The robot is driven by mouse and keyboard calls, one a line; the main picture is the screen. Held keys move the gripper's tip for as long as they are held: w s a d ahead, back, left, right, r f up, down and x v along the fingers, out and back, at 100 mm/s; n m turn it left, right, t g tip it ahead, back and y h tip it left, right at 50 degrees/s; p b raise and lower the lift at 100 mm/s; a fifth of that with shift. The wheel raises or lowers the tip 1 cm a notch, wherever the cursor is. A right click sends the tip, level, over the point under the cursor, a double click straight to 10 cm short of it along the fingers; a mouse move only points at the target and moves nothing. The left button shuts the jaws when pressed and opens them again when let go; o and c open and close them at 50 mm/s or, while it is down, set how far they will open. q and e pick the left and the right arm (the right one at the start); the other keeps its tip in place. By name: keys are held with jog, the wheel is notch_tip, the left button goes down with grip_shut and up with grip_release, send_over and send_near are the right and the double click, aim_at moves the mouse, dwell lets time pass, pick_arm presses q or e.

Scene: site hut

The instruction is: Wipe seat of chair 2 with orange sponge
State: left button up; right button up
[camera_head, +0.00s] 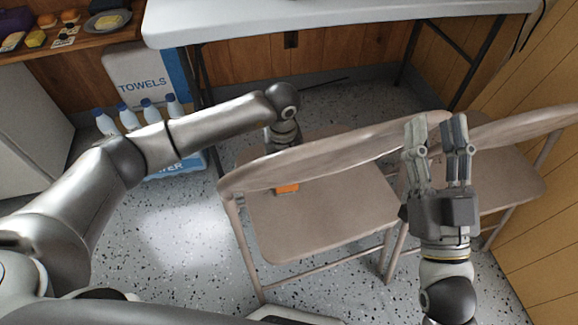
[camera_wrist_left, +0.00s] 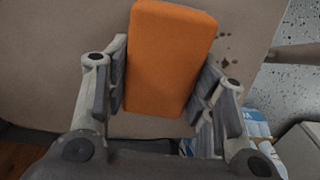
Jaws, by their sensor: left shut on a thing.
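The orange sponge (camera_wrist_left: 166,60) is between the fingers of my left gripper (camera_wrist_left: 165,92) in the left wrist view, and the gripper is shut on it. In the head view, part of the sponge (camera_head: 287,188) shows over the seat (camera_head: 330,215) of the left folding chair; the chair's backrest (camera_head: 320,158) hides my left fingers. The beige seat (camera_wrist_left: 50,60) fills much of the left wrist view, with several dark spots (camera_wrist_left: 225,48) just right of the sponge. I cannot tell whether the sponge touches the seat. My right gripper (camera_head: 436,122) is open and empty, in front of the chairs.
A second folding chair (camera_head: 500,185) stands at the right, by the wooden wall. A white table (camera_head: 340,15) is behind the chairs. Water bottles (camera_head: 150,112) and a towels box (camera_head: 140,75) stand at the left. A wooden shelf (camera_head: 75,40) holds small items. Speckled floor is clear at front left.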

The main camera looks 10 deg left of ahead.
pick_arm(q)
jog(key=shift+s+a+f, duration=0.1)
jog(key=shift+s+a, duration=0.3)
jog(key=shift+a, duration=0.4)
jog(key=shift+s+a+f, duration=0.1)
jog(key=shift+s+a, duration=0.35)
jog(key=shift+a, duration=0.4)
jog(key=shift+s+a, duration=0.4)
jog(key=shift+a, duration=0.4)
